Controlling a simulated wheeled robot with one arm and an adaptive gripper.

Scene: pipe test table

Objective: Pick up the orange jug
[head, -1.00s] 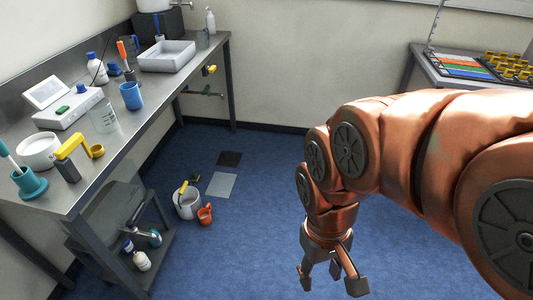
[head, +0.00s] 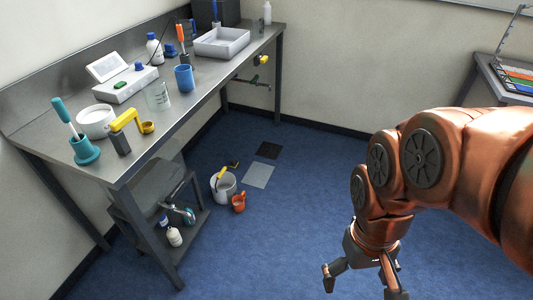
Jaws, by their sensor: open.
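The orange jug (head: 239,204) is small and stands on the blue floor, just right of a white bucket (head: 223,187). My gripper (head: 358,284) hangs at the lower right of the head view, pointing down, with its fingers spread and nothing between them. It is well to the right of the jug and nearer to the camera, clear of it. The jug is in full view; the lower fingertips of my gripper are near the bottom edge of the picture.
A metal workbench (head: 203,92) with bottles, beakers and a white tray runs along the left. Grey and black floor tiles (head: 258,174) lie behind the jug. The floor between jug and gripper is clear.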

